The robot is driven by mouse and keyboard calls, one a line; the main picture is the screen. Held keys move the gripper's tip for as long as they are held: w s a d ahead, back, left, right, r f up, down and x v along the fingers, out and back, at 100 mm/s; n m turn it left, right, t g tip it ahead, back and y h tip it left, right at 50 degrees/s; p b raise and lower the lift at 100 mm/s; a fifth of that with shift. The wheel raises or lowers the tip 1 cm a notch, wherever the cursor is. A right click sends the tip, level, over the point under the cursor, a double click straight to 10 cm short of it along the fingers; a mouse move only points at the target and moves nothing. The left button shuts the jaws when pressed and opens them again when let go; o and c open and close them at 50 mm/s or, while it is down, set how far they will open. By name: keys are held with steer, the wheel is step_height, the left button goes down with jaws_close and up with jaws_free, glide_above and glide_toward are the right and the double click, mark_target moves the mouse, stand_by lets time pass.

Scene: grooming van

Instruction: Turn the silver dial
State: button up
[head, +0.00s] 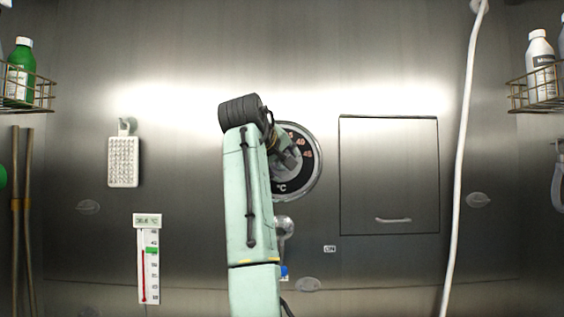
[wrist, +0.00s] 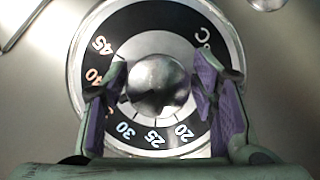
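The silver dial (wrist: 157,84) is a round metal knob at the centre of a black temperature ring (wrist: 150,18) marked 20 to 45 and °C. In the wrist view my gripper (wrist: 160,88) has its two purple-padded fingers on either side of the knob, with a visible gap to each side. The fingers look open. In the head view the black ring (head: 308,181) shows on the steel back wall, and my arm hides its left part and most of the knob.
Right of the dial is a closed wall panel (head: 390,170) with a handle. A white hose (head: 462,130) hangs farther right. A metal lever (head: 284,228) sits below the dial. A thermometer (head: 148,262) and a white brush (head: 123,162) hang left. Bottle racks (head: 533,100) flank the sides.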

steer(key=shift+o, duration=1)
steer(key=shift+r, duration=0.1)
steer(key=shift+s+r, duration=0.1)
steer(key=shift+s, duration=0.2)
steer(key=v, duration=1.1)
steer(key=shift+s+a, duration=0.2)
